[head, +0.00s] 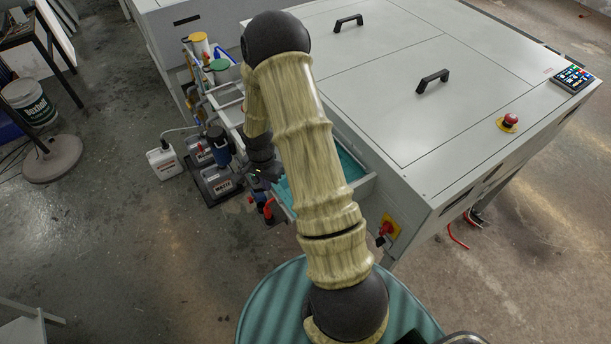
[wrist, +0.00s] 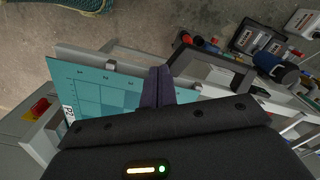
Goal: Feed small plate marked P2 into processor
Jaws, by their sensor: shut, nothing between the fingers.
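A teal plate (wrist: 95,95) with a printed grid lies at the processor's feed side, left of centre in the wrist view. A white label (wrist: 68,114) at its left edge seems to read P2. In the head view the teal surface (head: 352,165) shows beside my arm, partly hidden by it. The processor (head: 400,100) is the large pale grey cabinet. My gripper (wrist: 160,85) is shut and empty, its dark fingers over or beside the plate's right part; I cannot tell whether they touch it. In the head view my gripper (head: 264,178) is small and dark beside the feed side.
A dark angular bracket (wrist: 215,62) stands right of the fingers. Bottles and pumps (head: 215,145) crowd the floor left of the feed side. A red switch (head: 386,228) is on the cabinet's near face. Open floor (head: 110,240) lies to the left.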

